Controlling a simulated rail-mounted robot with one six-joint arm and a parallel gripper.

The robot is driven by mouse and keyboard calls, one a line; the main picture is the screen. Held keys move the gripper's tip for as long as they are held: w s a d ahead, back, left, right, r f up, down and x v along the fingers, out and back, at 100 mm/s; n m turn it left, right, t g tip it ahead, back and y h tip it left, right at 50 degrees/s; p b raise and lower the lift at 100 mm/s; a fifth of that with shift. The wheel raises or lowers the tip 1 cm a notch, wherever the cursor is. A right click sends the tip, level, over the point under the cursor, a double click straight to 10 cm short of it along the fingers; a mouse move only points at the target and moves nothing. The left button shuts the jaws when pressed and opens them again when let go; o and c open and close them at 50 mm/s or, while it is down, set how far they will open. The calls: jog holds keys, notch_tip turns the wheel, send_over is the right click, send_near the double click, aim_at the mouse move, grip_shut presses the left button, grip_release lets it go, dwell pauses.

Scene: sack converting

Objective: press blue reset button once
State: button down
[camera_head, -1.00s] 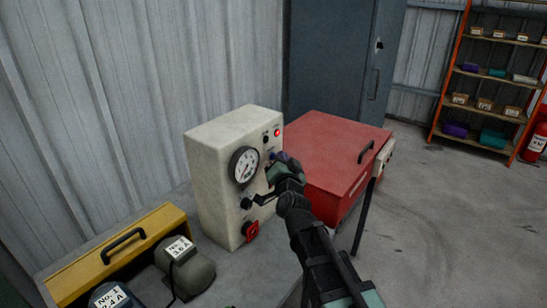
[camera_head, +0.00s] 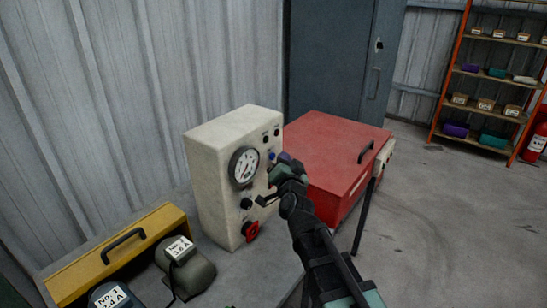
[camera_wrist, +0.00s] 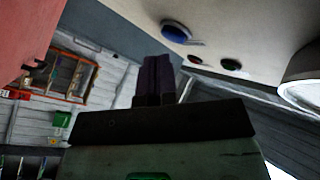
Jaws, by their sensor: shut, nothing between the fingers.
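The blue reset button (camera_head: 272,156) is on the front of a cream control box, right of its round gauge (camera_head: 244,166). It also shows in the wrist view as a blue disc (camera_wrist: 176,32), uncovered. My gripper (camera_head: 284,158) is beside the button on its right, with its dark purple fingers together. In the wrist view the closed fingers (camera_wrist: 158,68) end just short of the blue button in the picture, with nothing between them.
The cream control box (camera_head: 220,140) also carries a black knob (camera_head: 246,203) and a red knob (camera_head: 251,231) lower down. A red cabinet (camera_head: 330,150) stands close behind and right of my gripper. A yellow toolbox (camera_head: 120,255) and grey motor (camera_head: 187,272) are at front left.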

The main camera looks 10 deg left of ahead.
jog(key=shift+s+d, duration=0.1)
jog(key=shift+d, duration=0.05)
jog(key=d, duration=0.1)
jog(key=s+d, duration=0.1)
jog(key=d, duration=0.1)
jog(key=s+d, duration=0.1)
jog(key=shift+s+d, duration=0.2)
jog(key=shift+s, duration=0.05)
dwell(0.7)
jog(key=s+d+f+n+g+h+p, duration=0.25)
jog(key=s+f+n+g, duration=0.4)
jog(key=f+g, duration=0.65)
jog(key=s+d+m+g+h+p, duration=0.2)
jog(key=s+d+g+p, duration=0.3)
jog(key=s+d, duration=0.7)
jog(key=d+g, duration=0.1)
jog(key=d, duration=0.2)
jog(key=shift+s+r, duration=0.4)
